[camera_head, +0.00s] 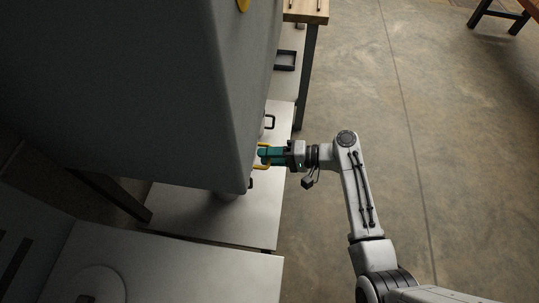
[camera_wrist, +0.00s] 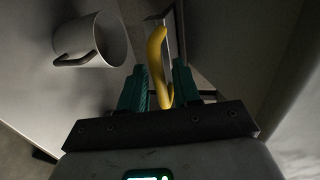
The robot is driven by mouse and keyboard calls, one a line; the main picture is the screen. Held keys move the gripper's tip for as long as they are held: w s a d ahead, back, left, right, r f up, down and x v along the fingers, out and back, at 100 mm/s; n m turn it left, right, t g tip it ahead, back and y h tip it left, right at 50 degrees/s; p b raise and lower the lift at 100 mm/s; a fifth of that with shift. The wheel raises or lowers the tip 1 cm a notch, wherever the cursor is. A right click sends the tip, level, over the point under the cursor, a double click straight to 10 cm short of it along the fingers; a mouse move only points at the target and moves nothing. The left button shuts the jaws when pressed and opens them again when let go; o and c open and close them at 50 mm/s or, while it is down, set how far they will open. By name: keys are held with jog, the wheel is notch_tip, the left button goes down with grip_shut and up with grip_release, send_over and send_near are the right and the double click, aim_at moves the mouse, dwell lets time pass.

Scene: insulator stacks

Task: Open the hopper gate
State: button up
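The hopper (camera_head: 130,95) is a large grey box that fills the upper left of the head view. A yellow gate handle (camera_head: 262,146) stands at its right side, and it also shows in the wrist view (camera_wrist: 157,50) as a curved yellow bar. My gripper (camera_head: 264,156) has teal fingers and is at the handle. In the wrist view, my gripper (camera_wrist: 161,82) is open with the yellow bar between its fingers, nearer the right one. A gap shows between the bar and the left finger. The gate plate itself is hidden.
A white mug (camera_wrist: 97,42) with a dark handle is left of the fingers in the wrist view. A pale table (camera_head: 200,222) lies below the hopper. A dark tray (camera_head: 285,60) is on a surface behind.

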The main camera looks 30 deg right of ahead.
grip_shut()
dwell(0.4)
jog(key=f+v, duration=0.1)
jog(key=v, duration=0.6)
jog(key=shift+s+d+f+p, duration=0.3)
jog(key=shift+d+p, duration=0.05)
jog(key=shift+d, duration=0.05)
grip_release()
jog(key=shift+d, duration=0.1)
